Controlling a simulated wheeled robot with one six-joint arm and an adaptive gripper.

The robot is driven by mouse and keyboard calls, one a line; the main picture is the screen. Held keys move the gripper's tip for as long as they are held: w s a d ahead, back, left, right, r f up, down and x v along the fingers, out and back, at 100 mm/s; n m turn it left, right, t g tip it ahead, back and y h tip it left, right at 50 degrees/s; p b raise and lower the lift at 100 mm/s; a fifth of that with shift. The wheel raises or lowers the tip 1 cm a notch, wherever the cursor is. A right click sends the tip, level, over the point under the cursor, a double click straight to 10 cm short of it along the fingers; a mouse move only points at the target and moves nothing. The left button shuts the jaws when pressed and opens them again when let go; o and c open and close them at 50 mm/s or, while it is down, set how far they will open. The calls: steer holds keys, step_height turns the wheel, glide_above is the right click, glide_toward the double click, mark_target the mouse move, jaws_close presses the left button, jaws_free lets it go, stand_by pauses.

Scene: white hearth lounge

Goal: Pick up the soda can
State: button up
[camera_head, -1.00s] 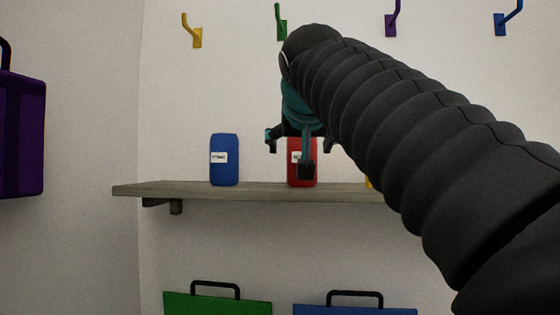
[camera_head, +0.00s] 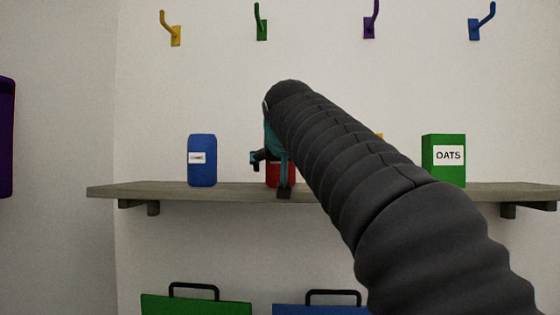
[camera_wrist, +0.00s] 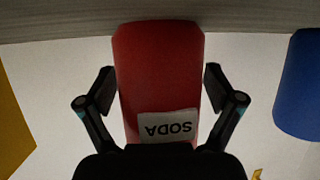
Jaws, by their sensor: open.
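The soda can (camera_wrist: 160,75) is red with a white label reading SODA, upside down in the wrist view. In the head view the red can (camera_head: 273,174) stands on the shelf, mostly hidden behind my gripper (camera_head: 270,175). In the wrist view my gripper (camera_wrist: 160,95) is open, with one finger on each side of the can.
The grey wooden shelf (camera_head: 130,190) also holds a blue can (camera_head: 202,160) to the left and a green OATS box (camera_head: 444,160) to the right. A yellow thing (camera_wrist: 12,120) shows at the wrist view's left edge. Coloured hooks (camera_head: 260,24) line the wall above; green and blue cases (camera_head: 195,305) sit below.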

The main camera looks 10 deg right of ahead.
steer(key=c, duration=1)
steer(key=shift+r, duration=0.1)
steer(key=shift+r, duration=0.45)
steer(key=r, duration=0.3)
steer(key=shift+s+d+r, duration=0.35)
steer(key=shift+d, duration=0.05)
steer(key=s+d+r, duration=0.4)
steer(key=d, duration=0.1)
steer(key=s+d+r, duration=0.2)
steer(key=d, duration=0.1)
steer(key=shift+s+d, duration=0.1)
steer(key=shift+s, duration=0.2)
